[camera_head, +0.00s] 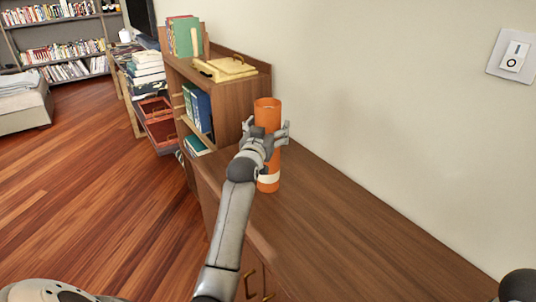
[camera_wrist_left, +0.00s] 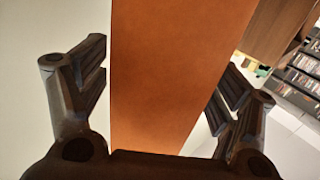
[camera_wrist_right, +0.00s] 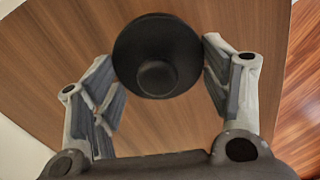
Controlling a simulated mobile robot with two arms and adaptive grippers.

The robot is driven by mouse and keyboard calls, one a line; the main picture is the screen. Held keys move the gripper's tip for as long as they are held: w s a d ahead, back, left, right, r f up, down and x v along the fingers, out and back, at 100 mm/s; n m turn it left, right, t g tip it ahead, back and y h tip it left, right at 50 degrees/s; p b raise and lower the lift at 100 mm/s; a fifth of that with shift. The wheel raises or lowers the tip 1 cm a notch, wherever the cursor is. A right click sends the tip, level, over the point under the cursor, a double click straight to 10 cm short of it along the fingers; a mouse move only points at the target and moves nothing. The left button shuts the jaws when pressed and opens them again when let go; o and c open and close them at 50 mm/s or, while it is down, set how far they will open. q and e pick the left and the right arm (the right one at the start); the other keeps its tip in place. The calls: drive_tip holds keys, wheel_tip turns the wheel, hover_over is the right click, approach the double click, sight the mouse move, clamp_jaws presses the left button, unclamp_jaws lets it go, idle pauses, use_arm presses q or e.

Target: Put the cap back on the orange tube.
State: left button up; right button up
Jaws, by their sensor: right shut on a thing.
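The orange tube (camera_head: 267,155) stands upright on the wooden cabinet top, near the taller shelf. A pale band circles it near the base, and its top end is uncovered. My left gripper (camera_head: 267,129) is around its upper part, one finger on each side. In the left wrist view the tube (camera_wrist_left: 165,75) fills the space between the fingers (camera_wrist_left: 165,70); whether both fingers press on it is unclear. In the right wrist view my right gripper (camera_wrist_right: 158,55) is shut on a round black cap (camera_wrist_right: 180,40) with a raised centre. The cap does not show in the head view.
The cabinet top (camera_head: 370,240) is bare in front of the tube. A taller shelf (camera_head: 232,100) with books and a yellow box (camera_head: 228,68) stands just behind it. The wall (camera_head: 390,90) with a switch (camera_head: 515,57) borders the right.

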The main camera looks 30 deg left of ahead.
sight(268, 117)
use_arm(q)
drive_tip(key=c, duration=1.2)
drive_tip(key=shift+r, duration=0.1)
drive_tip(key=shift+c, duration=0.4)
drive_tip(key=shift+r, duration=0.1)
drive_tip(key=shift+r, duration=0.5)
wheel_tip(268, 117, up, 2)
drive_tip(key=shift+r, duration=0.1)
drive_tip(key=s+d+r, duration=0.7)
drive_tip(key=s+r, duration=0.2)
drive_tip(key=s, duration=0.3)
drive_tip(key=shift+d+r, duration=0.2)
drive_tip(key=shift+r, duration=0.1)
drive_tip(key=shift+f, duration=0.15)
